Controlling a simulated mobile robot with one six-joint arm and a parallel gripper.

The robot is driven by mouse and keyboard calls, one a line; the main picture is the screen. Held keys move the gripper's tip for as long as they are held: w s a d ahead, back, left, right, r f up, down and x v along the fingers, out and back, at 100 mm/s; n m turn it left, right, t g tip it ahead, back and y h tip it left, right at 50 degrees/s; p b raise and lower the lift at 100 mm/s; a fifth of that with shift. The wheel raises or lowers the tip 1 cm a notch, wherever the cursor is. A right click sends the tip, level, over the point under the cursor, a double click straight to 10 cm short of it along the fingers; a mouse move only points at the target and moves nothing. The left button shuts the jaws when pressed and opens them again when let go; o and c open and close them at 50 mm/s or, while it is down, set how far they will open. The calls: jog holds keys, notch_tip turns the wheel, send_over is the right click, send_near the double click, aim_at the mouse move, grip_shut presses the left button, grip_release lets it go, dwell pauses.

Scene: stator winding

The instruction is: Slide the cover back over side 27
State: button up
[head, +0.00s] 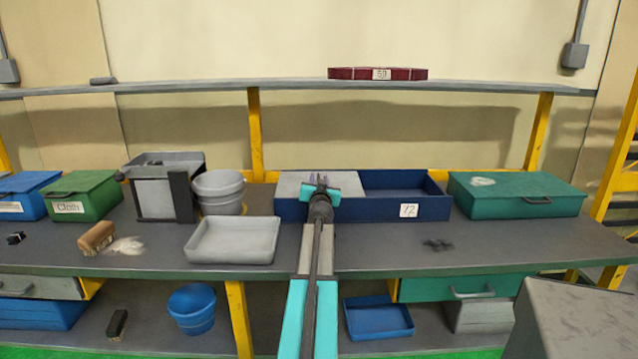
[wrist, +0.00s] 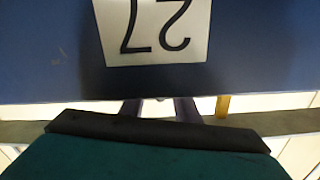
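The blue two-part box (head: 385,208) stands on the workbench in the head view. Its right side bears the label 12 (head: 409,210) and is uncovered. A flat grey cover (head: 289,187) lies over its left side. In the wrist view the label 27 (wrist: 158,30) shows upside down on the blue box face (wrist: 50,45). My arm hides that label in the head view. My gripper (head: 321,182) is at the cover in the head view. In the wrist view its fingertips (wrist: 157,108) are apart, with a light gap between them. Contact with the cover cannot be told.
A green lidded box (head: 515,195) stands close to the right. A grey tray (head: 233,241) and stacked grey buckets (head: 220,192) are to the left. A shelf (head: 230,89) with a dark red ring labelled 59 (head: 350,73) runs above. The bench front right is mostly clear.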

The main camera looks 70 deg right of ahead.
jog(key=shift+a, duration=0.1)
jog(key=shift+v, duration=1.5)
jog(key=b+v, duration=0.1)
jog(key=v, duration=0.9)
jog(key=shift+a+b, duration=0.3)
jog(key=shift+s, duration=0.1)
